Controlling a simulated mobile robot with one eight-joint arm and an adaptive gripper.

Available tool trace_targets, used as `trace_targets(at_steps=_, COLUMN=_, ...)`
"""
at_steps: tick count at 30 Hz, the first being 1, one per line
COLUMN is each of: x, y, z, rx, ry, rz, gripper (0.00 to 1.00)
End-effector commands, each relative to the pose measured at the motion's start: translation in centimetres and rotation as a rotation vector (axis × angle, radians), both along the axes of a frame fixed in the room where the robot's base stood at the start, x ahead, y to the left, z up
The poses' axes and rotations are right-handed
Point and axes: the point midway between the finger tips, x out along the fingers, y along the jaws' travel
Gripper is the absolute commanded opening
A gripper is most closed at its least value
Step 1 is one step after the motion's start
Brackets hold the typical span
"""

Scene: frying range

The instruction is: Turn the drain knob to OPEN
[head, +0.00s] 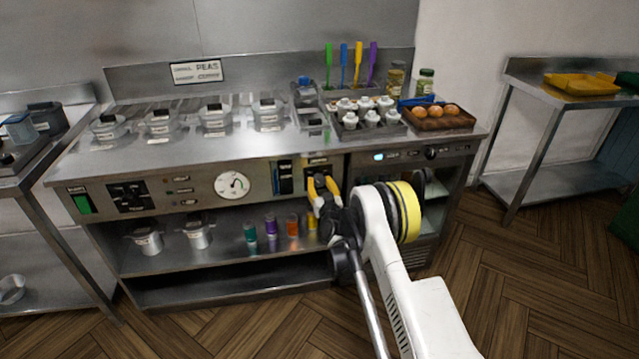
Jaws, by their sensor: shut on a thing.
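The drain knob is between or behind the fingers and almost wholly hidden. Which way the knob points cannot be told, and the lettering around it is too small to read.
A round white gauge (232,185) and a switch block (284,178) are left of my gripper. A black knob (431,153) sits on the right panel. Coloured jars (271,224) stand on the shelf below. The wooden floor (530,260) at right is clear.

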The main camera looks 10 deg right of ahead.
Motion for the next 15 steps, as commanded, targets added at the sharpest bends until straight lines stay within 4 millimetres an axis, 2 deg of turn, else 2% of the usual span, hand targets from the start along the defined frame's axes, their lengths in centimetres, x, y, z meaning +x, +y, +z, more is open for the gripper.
trace_targets(at_steps=8, x=0.02, y=0.03, z=0.02, rx=0.163, ry=0.000, rz=0.000, gripper=0.07)
trace_targets(at_steps=15, x=0.03, y=0.08, z=0.04, rx=0.384, ry=0.000, rz=0.001, gripper=0.07)
